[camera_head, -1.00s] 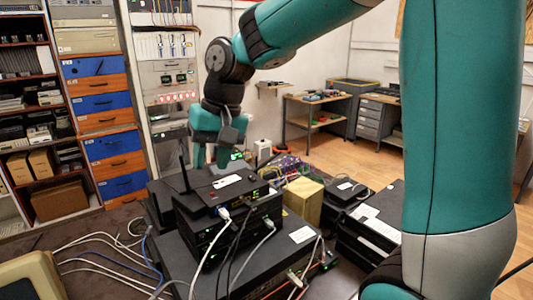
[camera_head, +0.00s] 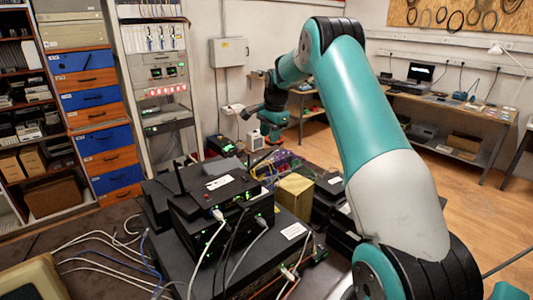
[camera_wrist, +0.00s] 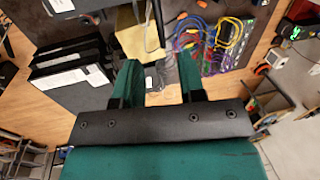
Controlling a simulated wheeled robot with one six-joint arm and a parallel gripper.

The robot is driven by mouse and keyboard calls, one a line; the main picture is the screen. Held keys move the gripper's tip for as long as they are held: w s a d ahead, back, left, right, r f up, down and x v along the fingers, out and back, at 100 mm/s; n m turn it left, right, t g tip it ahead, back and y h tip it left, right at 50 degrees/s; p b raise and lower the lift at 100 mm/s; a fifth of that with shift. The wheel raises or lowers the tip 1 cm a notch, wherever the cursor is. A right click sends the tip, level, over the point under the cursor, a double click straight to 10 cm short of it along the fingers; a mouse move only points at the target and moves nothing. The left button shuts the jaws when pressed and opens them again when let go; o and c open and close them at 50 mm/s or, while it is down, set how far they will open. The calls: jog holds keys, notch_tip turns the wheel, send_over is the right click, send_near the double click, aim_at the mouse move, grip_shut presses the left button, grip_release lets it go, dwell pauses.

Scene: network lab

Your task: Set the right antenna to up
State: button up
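The black router (camera_head: 225,187) lies on top of a stack of dark network boxes in the head view. Its left antenna (camera_head: 181,177) stands nearly upright. Its right antenna (camera_head: 262,159) looks like a thin dark rod leaning to the right, low over the back right corner. My gripper (camera_head: 274,136) is in the air behind and to the right of the router, apart from it. In the wrist view my gripper (camera_wrist: 160,76) has its two green fingers apart with nothing held between them. A thin dark rod (camera_wrist: 159,22) shows at the top there; I cannot tell if it is the right antenna.
A yellow box (camera_head: 294,192) and coloured cables (camera_wrist: 205,40) lie right of and behind the stack. White and black cables hang at the router's front. Dark boxes (camera_wrist: 66,68) with white labels stand beside the yellow box. The air around my gripper looks clear.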

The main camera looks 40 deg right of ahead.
aim_at(267, 156)
jog(key=f+p, duration=0.1)
jog(key=f, duration=0.2)
jog(key=w+f+p, duration=0.1)
jog(key=f, duration=0.2)
jog(key=f+p, duration=0.1)
jog(key=f, duration=0.2)
jog(key=shift+w+f, duration=0.2)
jog(key=shift+w, duration=0.2)
grip_shut()
